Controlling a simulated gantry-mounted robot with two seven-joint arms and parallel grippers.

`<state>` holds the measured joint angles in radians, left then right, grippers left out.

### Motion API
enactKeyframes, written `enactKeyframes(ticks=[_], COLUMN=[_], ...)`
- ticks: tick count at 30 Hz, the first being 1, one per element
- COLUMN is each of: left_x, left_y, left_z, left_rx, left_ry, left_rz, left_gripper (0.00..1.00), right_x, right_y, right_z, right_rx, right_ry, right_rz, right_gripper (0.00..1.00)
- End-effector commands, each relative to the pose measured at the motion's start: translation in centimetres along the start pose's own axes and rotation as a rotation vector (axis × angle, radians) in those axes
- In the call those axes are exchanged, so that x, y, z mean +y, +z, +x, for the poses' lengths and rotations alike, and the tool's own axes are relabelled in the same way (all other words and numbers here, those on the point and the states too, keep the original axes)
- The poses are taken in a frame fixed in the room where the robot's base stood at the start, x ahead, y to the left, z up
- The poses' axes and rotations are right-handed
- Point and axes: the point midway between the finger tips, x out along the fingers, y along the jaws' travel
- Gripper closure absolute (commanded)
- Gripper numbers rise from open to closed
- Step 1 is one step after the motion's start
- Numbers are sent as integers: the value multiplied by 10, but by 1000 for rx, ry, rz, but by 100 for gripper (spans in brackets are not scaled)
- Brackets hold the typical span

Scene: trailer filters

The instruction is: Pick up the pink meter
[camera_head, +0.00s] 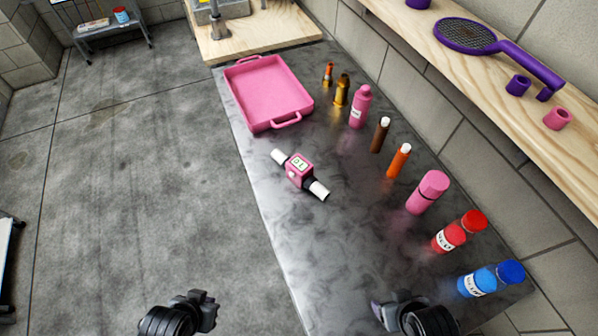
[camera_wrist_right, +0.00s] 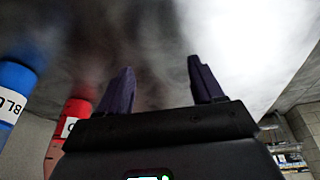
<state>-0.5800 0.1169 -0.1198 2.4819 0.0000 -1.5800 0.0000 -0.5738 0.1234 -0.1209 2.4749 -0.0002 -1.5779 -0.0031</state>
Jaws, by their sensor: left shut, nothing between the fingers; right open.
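The pink meter (camera_head: 299,170) lies on the dark metal table, with a small display on top and a white pipe end sticking out on each side. My left gripper (camera_head: 200,297) is at the bottom of the head view, left of the table and well apart from the meter; it is shut and empty. My right gripper (camera_head: 391,304) is over the near part of the table, below and right of the meter in the picture. In the right wrist view its two fingers (camera_wrist_right: 160,85) stand apart with nothing between them. The meter is not seen in that view.
A pink tray (camera_head: 240,98) stands at the table's far end. Pink, brown, orange, red (camera_head: 449,237) and blue (camera_head: 478,283) bottles or tubes line the right side. A wooden shelf (camera_head: 480,75) holds a purple racket (camera_head: 466,35). The table around the meter is clear.

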Motion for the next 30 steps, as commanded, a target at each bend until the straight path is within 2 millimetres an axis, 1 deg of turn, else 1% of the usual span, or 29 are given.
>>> enactKeyframes(ticks=[2,4,5,7,8,9,11,12,14,15,18,21,25,27,30], left_x=[0,1,1,0,0,0,0,-1,-2,-2,-3,-4,-5,-5,-5], left_y=[-2,-4,-5,-8,-9,-11,-14,-16,-20,-22,-26,-28,-30,-30,-30], left_z=[-5,-12,-15,-25,-30,-37,-47,-54,-63,-68,-81,-90,-96,-96,-94], left_rx=[-1,-2,-2,-3,-3,-4,-4,-3,-3,-2,-2,-2,-2,-2,-2], left_ry=[2,4,4,4,4,4,3,3,2,1,-2,-5,-7,-7,-7], left_rz=[-3,-4,-4,-4,-4,-4,-4,-3,-2,-1,3,6,9,9,9], left_gripper=[100,100,100,100,100,100,100,100,100,100,100,100,100,100,100], right_x=[-2,-7,-9,-16,-20,-26,-35,-41,-51,-57,-70,-81,-89,-92,-94], right_y=[-10,-25,-34,-59,-72,-90,-119,-139,-169,-188,-230,-264,-292,-300,-305], right_z=[1,4,6,11,13,15,18,19,20,20,16,12,8,10,21], right_rx=[7,16,22,37,44,56,73,84,101,112,135,152,165,168,168], right_ry=[-5,-12,-16,-24,-28,-33,-39,-42,-43,-43,-36,-27,-15,-11,-9], right_rz=[-15,-41,-57,-105,-131,-168,-228,-270,-334,-377,-474,-554,-621,-641,-654], right_gripper=[33,33,33,33,33,33,33,33,33,33,33,33,33,33,33])
